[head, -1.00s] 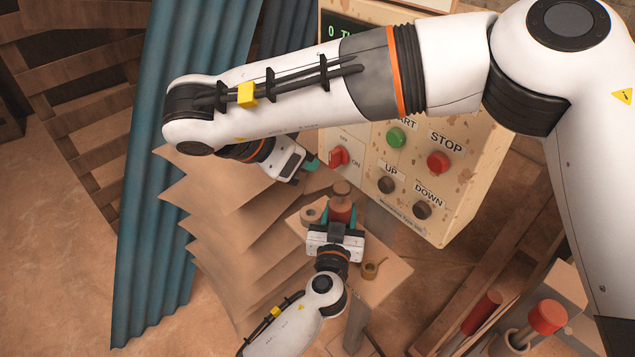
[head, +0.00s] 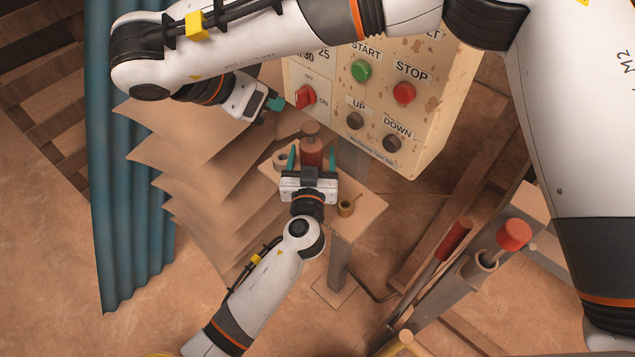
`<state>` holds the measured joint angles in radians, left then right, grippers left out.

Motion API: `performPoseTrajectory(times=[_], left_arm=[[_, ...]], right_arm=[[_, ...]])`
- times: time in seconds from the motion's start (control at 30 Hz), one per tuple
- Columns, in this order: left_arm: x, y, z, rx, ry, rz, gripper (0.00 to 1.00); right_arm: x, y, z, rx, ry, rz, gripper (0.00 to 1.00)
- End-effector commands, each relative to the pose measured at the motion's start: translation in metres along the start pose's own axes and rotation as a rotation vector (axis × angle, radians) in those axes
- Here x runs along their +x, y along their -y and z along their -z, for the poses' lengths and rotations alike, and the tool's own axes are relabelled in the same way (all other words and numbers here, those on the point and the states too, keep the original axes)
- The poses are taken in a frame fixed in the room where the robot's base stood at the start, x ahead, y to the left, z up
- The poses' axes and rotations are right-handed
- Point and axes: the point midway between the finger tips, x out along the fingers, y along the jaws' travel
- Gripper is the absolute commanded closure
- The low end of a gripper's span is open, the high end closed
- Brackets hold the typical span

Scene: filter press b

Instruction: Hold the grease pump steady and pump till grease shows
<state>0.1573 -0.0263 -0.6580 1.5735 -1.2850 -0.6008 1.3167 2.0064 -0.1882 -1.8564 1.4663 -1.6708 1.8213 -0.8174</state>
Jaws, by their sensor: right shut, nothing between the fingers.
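The grease pump (head: 312,152), a red cylinder with a brown knob on top, stands on a small tan table (head: 362,203). My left gripper (head: 311,161) reaches in from below. Its teal fingers are apart, one on each side of the pump, with a gap visible beside it. The pump's lower part is hidden behind this gripper. My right gripper (head: 276,104) is shut and empty, above and left of the pump, close to the red rotary switch in the picture. No grease can be made out.
A control panel (head: 430,125) with green, red and dark buttons and a red switch (head: 305,97) stands behind the table. A tan ring (head: 281,160) and a small brass cup (head: 346,208) sit on the table. Tan sheets (head: 190,150) hang at left. Red-handled tools (head: 455,238) stand at right.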

Motion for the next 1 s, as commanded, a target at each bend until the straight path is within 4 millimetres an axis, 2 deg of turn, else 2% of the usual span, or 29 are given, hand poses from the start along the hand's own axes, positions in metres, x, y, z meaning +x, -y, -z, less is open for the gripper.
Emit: performPoseTrajectory(times=[0.3,0.5,0.7,1.0], left_arm=[[-0.066,0.000,0.002,-0.001,-0.005,0.002,0.32],[-0.098,0.000,0.002,-0.001,-0.004,0.000,0.32],[-0.111,0.000,0.001,-0.001,-0.002,0.000,0.32],[-0.112,0.000,0.001,0.000,-0.002,0.000,0.32]], right_arm=[[0.000,0.000,0.000,0.000,0.000,0.000,1.00],[0.000,0.000,0.000,0.000,0.000,0.000,1.00],[0.000,0.000,0.000,0.000,0.000,0.000,1.00],[0.000,0.000,0.000,-0.001,0.000,0.000,1.00]])
